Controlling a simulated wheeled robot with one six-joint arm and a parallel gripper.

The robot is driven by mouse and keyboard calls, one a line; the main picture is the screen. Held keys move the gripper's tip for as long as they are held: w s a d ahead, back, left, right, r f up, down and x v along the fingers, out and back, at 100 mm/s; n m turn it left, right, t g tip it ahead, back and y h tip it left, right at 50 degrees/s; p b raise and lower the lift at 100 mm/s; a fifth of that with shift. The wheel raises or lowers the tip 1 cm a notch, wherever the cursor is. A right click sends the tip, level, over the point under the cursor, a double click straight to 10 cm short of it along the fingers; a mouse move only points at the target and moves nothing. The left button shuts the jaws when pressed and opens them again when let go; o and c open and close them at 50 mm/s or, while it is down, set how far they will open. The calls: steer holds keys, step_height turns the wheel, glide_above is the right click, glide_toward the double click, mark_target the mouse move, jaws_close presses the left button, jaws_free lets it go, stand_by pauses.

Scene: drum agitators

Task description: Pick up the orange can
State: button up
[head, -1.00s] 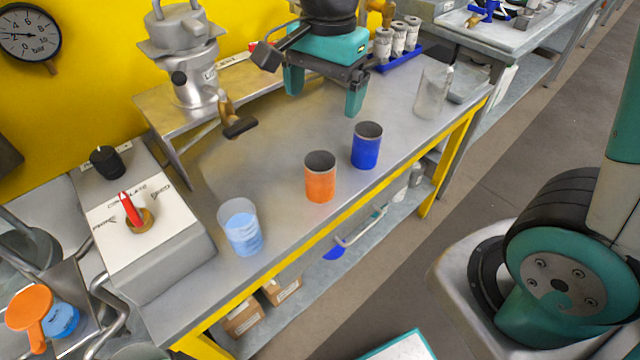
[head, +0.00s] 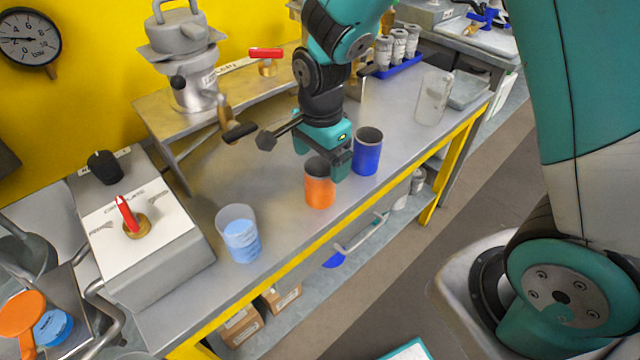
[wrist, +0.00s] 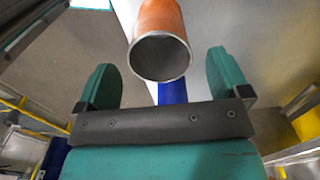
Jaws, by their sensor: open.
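The orange can (head: 319,192) stands upright on the metal bench near its front edge, its top partly behind a finger in the head view. My gripper (head: 322,160) is just above and behind it, fingers open and empty. In the wrist view the orange can (wrist: 161,35) shows its open round rim, lying between and beyond the two green fingers of my gripper (wrist: 160,72). Neither finger clearly touches it. A blue can (head: 367,152) stands close to its right; a strip of it shows in the wrist view (wrist: 172,93).
A clear beaker of blue liquid (head: 239,238) stands left of the orange can. An empty glass beaker (head: 433,98) is at the right. A grey control box (head: 150,240) with a red lever fills the left end. A metal pot (head: 195,85) stands on a raised shelf behind.

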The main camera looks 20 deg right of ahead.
mark_target(320, 174)
step_height(320, 174, down, 5)
steer(key=shift+a+r, duration=0.1)
steer(key=shift+r, duration=0.1)
steer(key=shift+c, duration=0.4)
steer(key=c, duration=0.9)
